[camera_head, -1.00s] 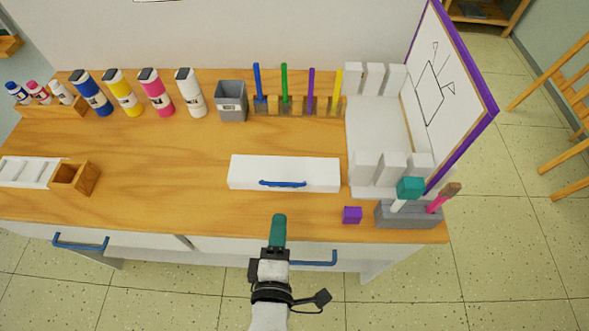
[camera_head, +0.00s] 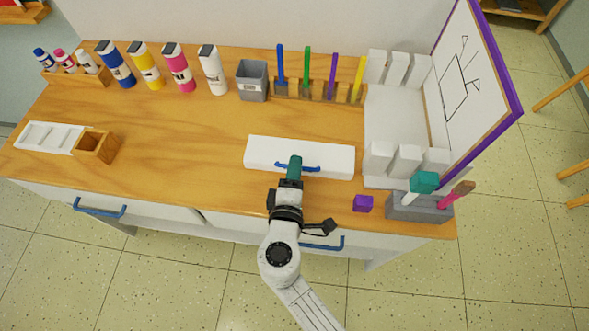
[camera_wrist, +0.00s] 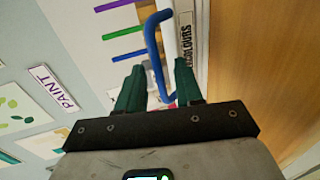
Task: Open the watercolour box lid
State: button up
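The watercolour box (camera_head: 265,152) is a long white box lying on the wooden table, with its lid shut. A blue bar handle (camera_head: 312,169) runs along its front. In the wrist view, the two dark green fingers of my gripper (camera_wrist: 160,80) are apart. The blue handle (camera_wrist: 153,45) shows between and beyond them, and one end of it reaches down between the fingers. I cannot tell whether a finger touches the handle.
A purple block (camera_head: 363,204) and a grey holder with brushes (camera_head: 420,209) lie to the right. A white rack (camera_head: 392,118) and a drawing board (camera_head: 470,90) stand behind them. Paint bottles (camera_head: 177,69) line the back.

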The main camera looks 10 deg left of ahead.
grip_shut()
dwell(1.4)
